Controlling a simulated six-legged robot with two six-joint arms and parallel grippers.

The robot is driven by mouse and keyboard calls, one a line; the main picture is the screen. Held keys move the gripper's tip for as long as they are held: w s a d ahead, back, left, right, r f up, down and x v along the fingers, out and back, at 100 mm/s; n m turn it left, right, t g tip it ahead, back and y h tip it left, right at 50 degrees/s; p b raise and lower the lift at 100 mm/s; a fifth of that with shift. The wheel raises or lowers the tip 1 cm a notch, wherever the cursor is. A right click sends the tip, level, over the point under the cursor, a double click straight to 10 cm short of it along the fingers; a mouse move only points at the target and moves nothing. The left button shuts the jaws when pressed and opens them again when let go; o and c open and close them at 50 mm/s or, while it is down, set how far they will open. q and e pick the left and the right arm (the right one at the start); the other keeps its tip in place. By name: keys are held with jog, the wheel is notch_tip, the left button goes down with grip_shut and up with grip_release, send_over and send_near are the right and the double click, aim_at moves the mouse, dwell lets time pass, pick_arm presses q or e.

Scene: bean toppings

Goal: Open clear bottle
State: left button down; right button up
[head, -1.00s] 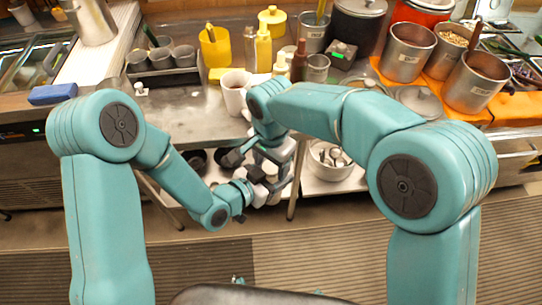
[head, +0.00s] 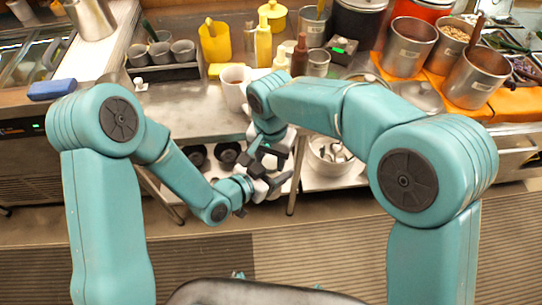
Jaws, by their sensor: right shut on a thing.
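My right gripper (head: 271,156) hangs in front of the counter edge, its arm coming in from the right. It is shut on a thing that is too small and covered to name. My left gripper (head: 270,186) is just below it, close to it. Its dark fingers overlap the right gripper in view, so its opening is unclear. I cannot clearly make out a clear bottle at the grippers. A pale bottle (head: 281,61) stands upright on the counter, between a yellow bottle (head: 263,45) and a dark red bottle (head: 299,57).
A white mug (head: 233,88) stands near the counter's front edge, behind my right wrist. Steel pots (head: 408,48) stand on an orange cloth at the right. Grey cups (head: 160,52) stand in a rack at the left. A bowl (head: 326,165) sits on the lower shelf.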

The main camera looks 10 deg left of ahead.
jog(key=o, duration=1.2)
jog(key=shift+c, duration=0.2)
jog(key=shift+s+r, duration=0.1)
jog(key=shift+r, duration=2.3)
jog(key=shift+c, duration=0.4)
notch_tip(320, 180, up, 3)
jog(key=m, duration=0.3)
jog(key=shift+f, duration=0.15)
notch_tip(320, 180, down, 8)
jog(key=shift+r, duration=0.2)
